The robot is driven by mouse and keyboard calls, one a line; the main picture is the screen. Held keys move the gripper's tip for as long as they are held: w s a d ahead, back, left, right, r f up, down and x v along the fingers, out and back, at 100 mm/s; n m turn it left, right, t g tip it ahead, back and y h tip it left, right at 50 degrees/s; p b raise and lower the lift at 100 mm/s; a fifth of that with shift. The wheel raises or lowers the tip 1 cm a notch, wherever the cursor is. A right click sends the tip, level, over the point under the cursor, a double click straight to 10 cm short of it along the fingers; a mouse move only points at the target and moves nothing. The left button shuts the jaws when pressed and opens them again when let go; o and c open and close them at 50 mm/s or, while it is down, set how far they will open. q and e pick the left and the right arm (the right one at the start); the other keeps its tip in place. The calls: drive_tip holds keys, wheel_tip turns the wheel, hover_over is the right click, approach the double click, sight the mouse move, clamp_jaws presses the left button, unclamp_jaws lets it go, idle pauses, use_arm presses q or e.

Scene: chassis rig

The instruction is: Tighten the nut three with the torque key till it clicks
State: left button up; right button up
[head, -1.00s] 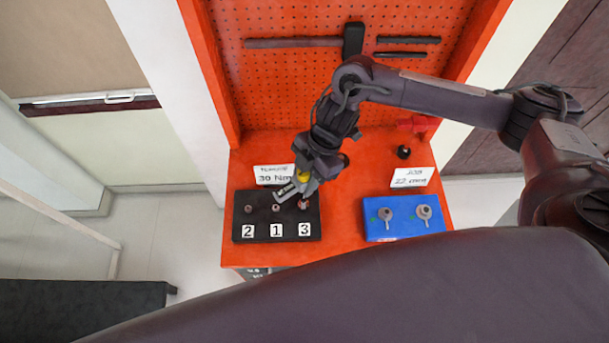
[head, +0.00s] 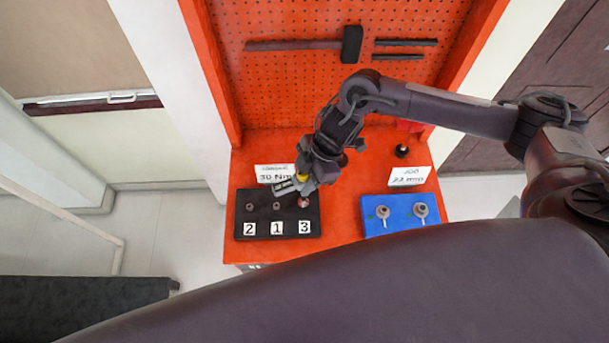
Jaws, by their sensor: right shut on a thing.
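The black block (head: 262,237) on the red bench has three nuts in a row, above labels reading 2, 1 and 3. Nut three (head: 304,201) is the rightmost, above label 3, and looks reddish and partly covered by my gripper. My right gripper (head: 299,187) is over the block's back edge at nut three, shut on the torque key (head: 301,178), of which a yellow band shows. Most of the key is hidden by the gripper, and I cannot tell whether it touches the nut. My left gripper is out of view.
A blue tray (head: 375,229) with two round-headed grey pieces stands to the right. White cards (head: 409,177) stand behind the tray and block. A black knob (head: 402,151) is at the back right. A pegboard (head: 290,80) with a hammer rises behind.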

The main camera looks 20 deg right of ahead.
drive_tip(key=shift+r, duration=0.1)
drive_tip(key=shift+m+t+p, duration=0.3)
drive_tip(key=shift+m+p, duration=0.1)
drive_tip(key=shift+m, duration=0.4)
drive_tip(key=m+t, duration=0.1)
drive_tip(key=m, duration=0.2)
drive_tip(key=shift+s, duration=0.15)
drive_tip(key=m, duration=0.2)
drive_tip(key=m+t, duration=0.1)
drive_tip(key=shift+a+m+t+h, duration=0.1)
drive_tip(key=shift+m+t+h, duration=0.2)
drive_tip(key=shift+m+h, duration=0.1)
drive_tip(key=shift+m, duration=0.4)
drive_tip(key=shift+n, duration=0.5)
